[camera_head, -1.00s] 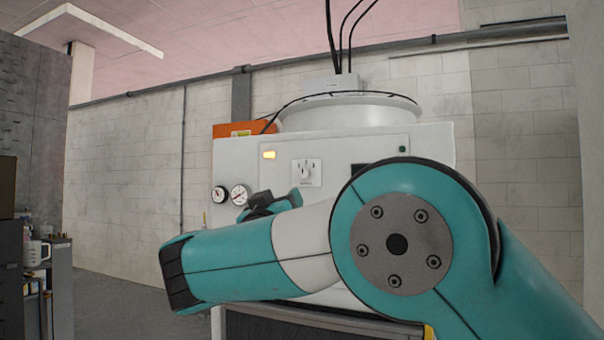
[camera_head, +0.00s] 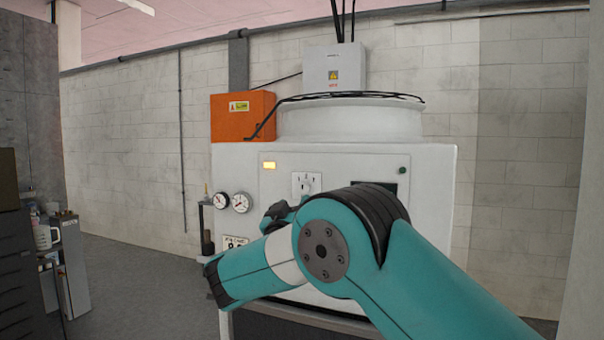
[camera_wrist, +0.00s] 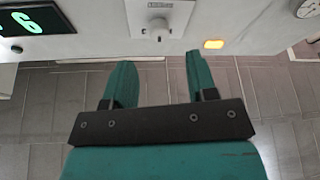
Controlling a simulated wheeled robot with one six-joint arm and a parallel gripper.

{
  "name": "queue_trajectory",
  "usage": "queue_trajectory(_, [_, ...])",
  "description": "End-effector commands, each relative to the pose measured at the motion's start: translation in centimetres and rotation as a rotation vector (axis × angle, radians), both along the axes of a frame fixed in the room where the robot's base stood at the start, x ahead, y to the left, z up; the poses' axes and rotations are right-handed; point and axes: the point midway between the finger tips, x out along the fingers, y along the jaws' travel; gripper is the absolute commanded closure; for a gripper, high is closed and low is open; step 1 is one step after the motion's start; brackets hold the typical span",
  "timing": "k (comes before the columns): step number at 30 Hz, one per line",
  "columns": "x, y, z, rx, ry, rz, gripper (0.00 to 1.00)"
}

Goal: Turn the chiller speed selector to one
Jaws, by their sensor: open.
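The chiller speed selector is a pale knob on a white square plate (camera_head: 306,184), on the front of the white chiller cabinet (camera_head: 430,200). In the wrist view the selector knob (camera_wrist: 158,27) is at the top centre, with the plate around it. My gripper (camera_wrist: 159,72) is open and empty there, its two teal fingers spread below the knob in the picture and apart from it. In the head view my dark gripper (camera_head: 277,214) shows just below and left of the selector, partly hidden by my arm. The number the selector points at is too small to read.
A lit amber lamp (camera_head: 269,165) is left of the selector. Two gauges (camera_head: 231,202) are at the cabinet's left edge. A green digit display (camera_wrist: 30,22) shows in the wrist view. An orange box (camera_head: 243,116) is at the cabinet's upper left. Grey floor lies open left of the cabinet.

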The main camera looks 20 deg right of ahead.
Motion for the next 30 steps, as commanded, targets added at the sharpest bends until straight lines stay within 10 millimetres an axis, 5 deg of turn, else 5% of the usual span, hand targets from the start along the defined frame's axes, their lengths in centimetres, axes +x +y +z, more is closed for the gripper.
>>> queue_trajectory(21, [5.0, -3.0, 2.4, 0.002, 0.0, -0.001, 0.48])
queue_trajectory(30, [5.4, -3.2, 2.4, -0.001, 0.0, 0.0, 0.48])
